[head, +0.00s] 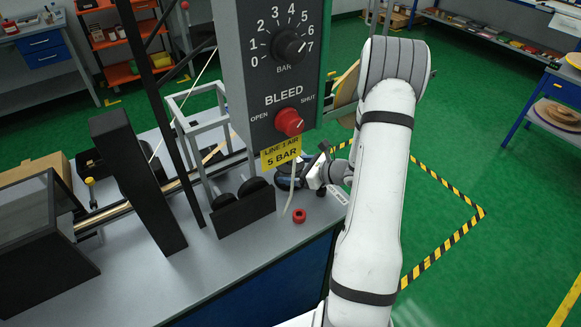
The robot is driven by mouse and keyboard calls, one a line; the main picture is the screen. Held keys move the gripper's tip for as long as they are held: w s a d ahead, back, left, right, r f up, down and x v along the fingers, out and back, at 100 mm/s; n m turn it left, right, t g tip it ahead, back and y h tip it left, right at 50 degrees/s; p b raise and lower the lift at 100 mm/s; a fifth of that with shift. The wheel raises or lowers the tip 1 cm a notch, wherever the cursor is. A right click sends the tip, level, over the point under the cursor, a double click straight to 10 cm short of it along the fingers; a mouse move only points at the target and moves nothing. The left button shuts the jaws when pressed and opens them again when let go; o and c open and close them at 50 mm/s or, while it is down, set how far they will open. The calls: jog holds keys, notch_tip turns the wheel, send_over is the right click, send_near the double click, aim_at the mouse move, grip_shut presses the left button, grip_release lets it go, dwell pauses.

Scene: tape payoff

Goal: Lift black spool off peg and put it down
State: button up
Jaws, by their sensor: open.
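The fingers are small and partly hidden, but the jaws are open. I cannot pick out the black spool or its peg for certain. Two dark rounded shapes (256,190) stand behind a black plate, to the left of my gripper. A tan disc (346,86) shows in part between the control box and my arm. Whether my gripper touches anything cannot be told.
The grey control box (275,75) with a pressure dial and red bleed knob (288,122) blocks the middle. A red ring (299,215) lies on the grey bench (245,262). Frames and black posts stand left. Striped tape (440,249) marks green floor at right.

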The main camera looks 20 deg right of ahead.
jog(key=shift+x, duration=0.8)
jog(key=shift+s, duration=0.1)
jog(key=shift+c, duration=0.3)
jog(key=shift+r, duration=0.1)
jog(key=c, duration=1.3)
notch_tip(320, 180, up, 18)
jog(key=shift+b, duration=0.6)
